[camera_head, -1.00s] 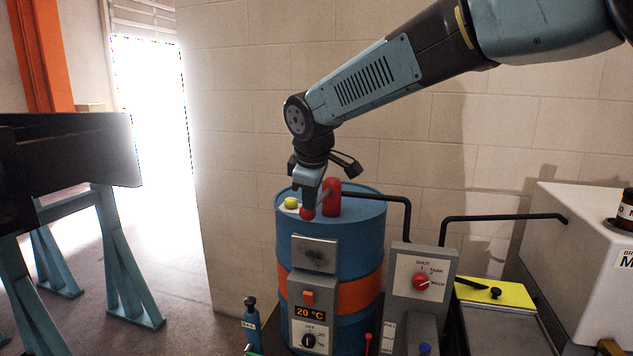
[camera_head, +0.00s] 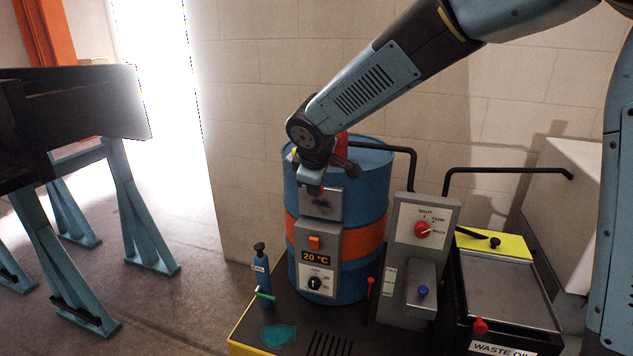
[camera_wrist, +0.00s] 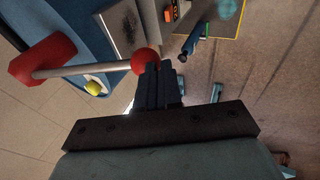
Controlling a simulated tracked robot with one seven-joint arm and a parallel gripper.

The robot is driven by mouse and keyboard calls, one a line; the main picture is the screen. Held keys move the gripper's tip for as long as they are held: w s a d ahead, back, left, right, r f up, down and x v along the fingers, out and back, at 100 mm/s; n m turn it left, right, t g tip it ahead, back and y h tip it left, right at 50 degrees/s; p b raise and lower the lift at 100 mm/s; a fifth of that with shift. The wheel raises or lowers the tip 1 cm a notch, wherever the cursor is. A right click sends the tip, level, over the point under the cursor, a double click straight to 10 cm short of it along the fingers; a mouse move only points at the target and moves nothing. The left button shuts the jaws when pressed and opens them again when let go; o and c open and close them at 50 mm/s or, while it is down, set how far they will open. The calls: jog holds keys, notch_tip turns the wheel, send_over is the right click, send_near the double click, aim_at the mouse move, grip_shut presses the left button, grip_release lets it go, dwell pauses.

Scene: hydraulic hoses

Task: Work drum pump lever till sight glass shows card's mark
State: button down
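The blue drum (camera_head: 365,215) with an orange band stands on a dark platform. A red pump body (camera_head: 341,146) on its top is mostly hidden behind my arm. In the wrist view the pump body (camera_wrist: 42,62) carries a silver lever (camera_wrist: 95,68) ending in a red ball knob (camera_wrist: 145,60). My gripper (camera_wrist: 158,72) has its dark fingers together, with the tips right against the knob; the knob is beside them, not visibly between them. In the head view my gripper (camera_head: 311,184) is low in front of the drum's upper edge. I cannot make out a sight glass level or card mark.
A heater box (camera_head: 318,250) reading 20 °C is on the drum front. A grey selector panel (camera_head: 424,230) with a red knob stands to the right, beside a waste oil tray (camera_head: 505,280). A blue bottle (camera_head: 262,275) stands at the platform's left. A trestle (camera_head: 130,200) is further left.

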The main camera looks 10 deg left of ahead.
jog(key=shift+d+f, duration=0.3)
jog(key=shift+f, duration=0.3)
jog(key=s+r, duration=1)
jog(key=shift+s+d+r, duration=0.15)
jog(key=shift+d+r, duration=0.05)
jog(key=shift+d, duration=0.2)
dwell(1.4)
jog(key=w+r+g, duration=0.2)
jog(key=w+r, duration=0.4)
jog(key=r, duration=0.4)
jog(key=w+d+r+g, duration=0.1)
jog(key=w+r, duration=0.4)
jog(key=r, duration=0.5)
jog(key=shift+w+g, duration=0.4)
jog(key=shift+g, duration=0.3)
